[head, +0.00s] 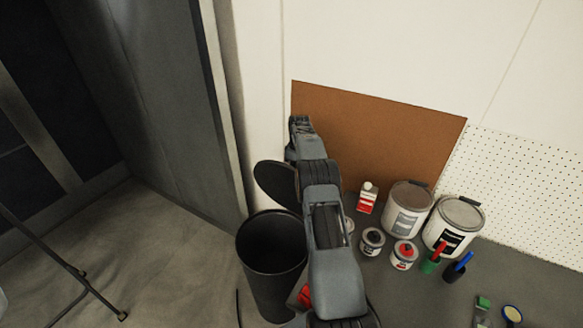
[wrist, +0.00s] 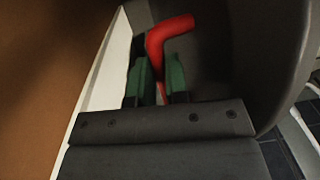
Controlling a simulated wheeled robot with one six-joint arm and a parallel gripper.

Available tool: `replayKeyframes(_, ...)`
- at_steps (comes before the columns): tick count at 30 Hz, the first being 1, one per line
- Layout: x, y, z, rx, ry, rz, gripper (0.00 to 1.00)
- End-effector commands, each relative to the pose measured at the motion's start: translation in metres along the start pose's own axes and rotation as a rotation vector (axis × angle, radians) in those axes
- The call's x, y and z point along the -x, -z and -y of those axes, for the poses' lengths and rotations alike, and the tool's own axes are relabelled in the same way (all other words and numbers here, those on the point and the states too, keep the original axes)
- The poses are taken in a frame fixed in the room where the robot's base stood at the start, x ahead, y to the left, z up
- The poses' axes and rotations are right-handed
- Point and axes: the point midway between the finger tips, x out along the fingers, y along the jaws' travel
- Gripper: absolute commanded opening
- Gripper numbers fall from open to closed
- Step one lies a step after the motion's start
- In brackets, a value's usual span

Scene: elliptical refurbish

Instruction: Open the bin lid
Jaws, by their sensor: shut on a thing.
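The black bin (head: 270,285) stands at the left end of the bench, and its round mouth is uncovered. Its dark round lid (head: 275,184) is tilted up steeply behind the mouth; my arm covers its right edge. In the wrist view the lid (wrist: 235,60) fills much of the right side as a dark curved surface. My gripper (wrist: 161,78) has green fingers and is shut on a bent red handle (wrist: 171,32), which lies against the lid's dark surface. The head view does not show the fingers or this handle clearly.
Paint cans (head: 407,210), small tins (head: 372,241) and a red-and-white bottle (head: 367,197) stand on the grey bench (head: 420,300) to the right. A brown board (head: 380,130) leans on the wall behind. A grey cabinet wall (head: 165,100) rises at left.

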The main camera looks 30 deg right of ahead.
Motion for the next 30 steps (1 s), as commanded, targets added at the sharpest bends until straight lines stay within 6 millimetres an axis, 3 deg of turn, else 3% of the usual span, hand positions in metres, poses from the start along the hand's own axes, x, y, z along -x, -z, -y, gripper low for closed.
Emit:
replayKeyframes(1, -0.0114, -0.0032, 0.0005, -0.001, 0.016, 0.012, 0.0)
replayKeyframes(14, -0.0125, -0.0044, -0.0014, -0.003, 0.018, 0.011, 0.0)
replayKeyframes(15, -0.0125, -0.0043, -0.0014, -0.003, 0.018, 0.011, 0.16)
replayKeyframes(22, -0.0085, -0.0018, -0.0009, 0.0, 0.012, 0.007, 0.38)
replayKeyframes(30, -0.006, -0.0007, -0.0009, 0.001, 0.009, 0.005, 0.4)
